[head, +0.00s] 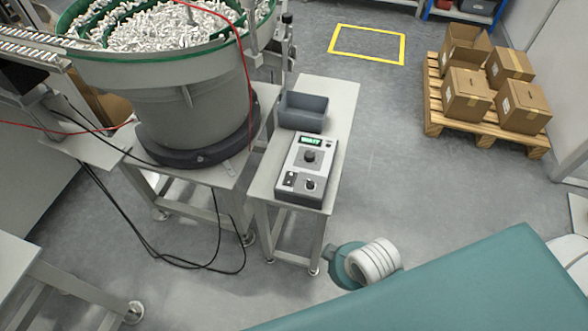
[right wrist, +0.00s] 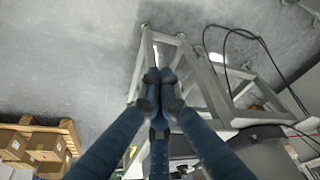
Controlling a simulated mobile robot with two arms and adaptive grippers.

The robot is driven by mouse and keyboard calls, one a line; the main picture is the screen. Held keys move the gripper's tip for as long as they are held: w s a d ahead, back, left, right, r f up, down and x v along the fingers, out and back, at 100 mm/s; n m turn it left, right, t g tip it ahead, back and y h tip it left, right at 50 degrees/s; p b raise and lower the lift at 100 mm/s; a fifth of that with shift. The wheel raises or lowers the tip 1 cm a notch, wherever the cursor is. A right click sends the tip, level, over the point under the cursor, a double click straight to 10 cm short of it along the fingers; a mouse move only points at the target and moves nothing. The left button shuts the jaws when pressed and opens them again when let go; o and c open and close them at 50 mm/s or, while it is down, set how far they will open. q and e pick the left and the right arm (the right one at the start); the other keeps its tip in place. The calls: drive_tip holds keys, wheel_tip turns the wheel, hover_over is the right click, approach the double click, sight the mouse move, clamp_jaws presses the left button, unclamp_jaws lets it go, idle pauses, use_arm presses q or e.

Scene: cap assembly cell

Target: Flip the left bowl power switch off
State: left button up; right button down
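The control box (head: 305,170) sits on a narrow side table next to the bowl feeder (head: 185,90) in the head view. Its green display (head: 311,141) is lit. A large dark knob (head: 310,157) is below the display, with a small black switch (head: 290,179) at lower left and another round control (head: 310,184) at lower right. The switch's position is too small to tell. In the right wrist view my right gripper (right wrist: 160,76) has its blue fingers drawn together with nothing visible between them, apart from any surface. My left gripper is not in view.
A grey bin (head: 303,112) stands behind the control box on the side table (head: 342,100). Black cables (head: 150,245) hang to the floor under the feeder. A pallet (head: 480,128) with cartons stands at right. The floor between is clear.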

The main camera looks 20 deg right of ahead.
drive_tip(key=w+a+r+n+t+y, duration=0.1)
drive_tip(key=w+a+r+n+y, duration=0.35)
drive_tip(key=w+r+n, duration=0.45)
drive_tip(key=w+d+r+y, duration=0.1)
drive_tip(key=w+d+r, duration=0.2)
drive_tip(key=w+r, duration=0.2)
drive_tip(key=w+d+r+t+y, duration=0.1)
drive_tip(key=w+d+r, duration=0.3)
drive_tip(key=w, duration=0.4)
drive_tip(key=shift+w+d+r+t, duration=0.3)
drive_tip(key=shift+r, duration=0.35)
